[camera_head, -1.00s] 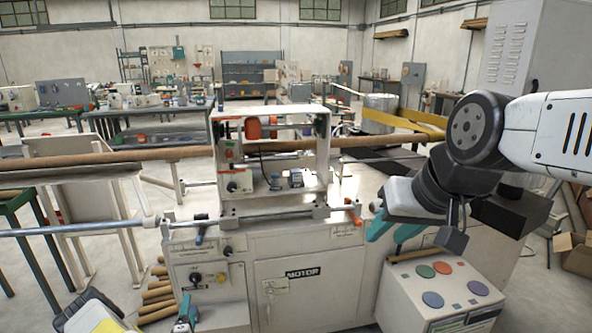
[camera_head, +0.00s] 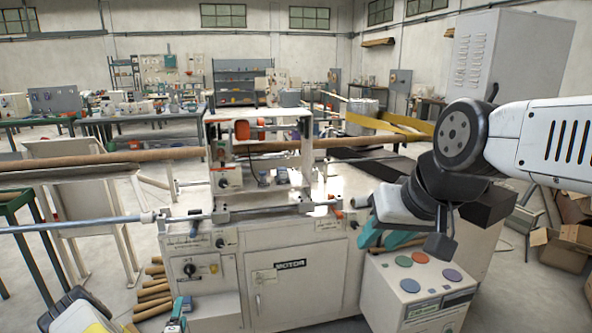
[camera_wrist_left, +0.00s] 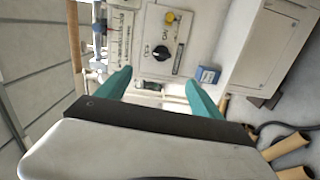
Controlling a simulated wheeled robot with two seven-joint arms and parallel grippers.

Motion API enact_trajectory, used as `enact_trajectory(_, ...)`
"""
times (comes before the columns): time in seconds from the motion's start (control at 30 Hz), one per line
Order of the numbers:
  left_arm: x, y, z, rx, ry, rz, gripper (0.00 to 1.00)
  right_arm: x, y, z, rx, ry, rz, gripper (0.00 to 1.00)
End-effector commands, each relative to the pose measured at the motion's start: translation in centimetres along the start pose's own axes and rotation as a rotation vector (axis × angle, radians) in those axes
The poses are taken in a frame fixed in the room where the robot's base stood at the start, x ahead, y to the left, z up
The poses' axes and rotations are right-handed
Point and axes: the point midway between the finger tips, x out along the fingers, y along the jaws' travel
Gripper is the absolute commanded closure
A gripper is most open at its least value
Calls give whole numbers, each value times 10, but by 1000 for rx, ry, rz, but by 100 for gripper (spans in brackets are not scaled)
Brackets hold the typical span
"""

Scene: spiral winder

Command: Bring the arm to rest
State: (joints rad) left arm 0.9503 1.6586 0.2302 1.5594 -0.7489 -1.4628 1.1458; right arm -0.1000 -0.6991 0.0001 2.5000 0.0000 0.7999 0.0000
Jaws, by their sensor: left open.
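My right arm comes in from the right, and its right gripper (camera_head: 383,237) hangs over the machine's right end, above the white control box (camera_head: 405,308). Its two teal fingers look apart with nothing between them. My left gripper (camera_wrist_left: 160,92) is open and empty in the left wrist view, its teal fingers spread in front of a panel with a black knob (camera_wrist_left: 157,53). In the head view only part of my left arm shows at the bottom left, with a teal fingertip near the machine's lower left side.
The white spiral winder (camera_head: 290,290) fills the middle, close to both grippers. A long brown tube (camera_head: 100,158) and a metal rod (camera_head: 75,226) stick out left. Brown tubes (camera_head: 152,297) are stacked beside its base. Cardboard boxes (camera_head: 560,250) lie at the right. Open floor shows at the left.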

Motion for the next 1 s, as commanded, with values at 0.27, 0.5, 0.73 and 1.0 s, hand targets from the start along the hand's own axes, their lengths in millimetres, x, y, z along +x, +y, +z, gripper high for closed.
enact_trajectory(0.27, 32, 35, 2, 116, -66, -54, 24, 0, 0, 0, 0, 1, 0, 64)
enact_trajectory(0.5, 68, 91, 10, 291, -155, -134, 24, 0, 0, 0, 0, 1, 0, 64)
enact_trajectory(0.73, 99, 193, 34, 569, -279, -251, 24, 0, 0, 0, 0, 1, 0, 64)
enact_trajectory(1.0, 78, 325, 72, 874, -400, -379, 24, 0, 0, 0, 0, 1, 0, 64)
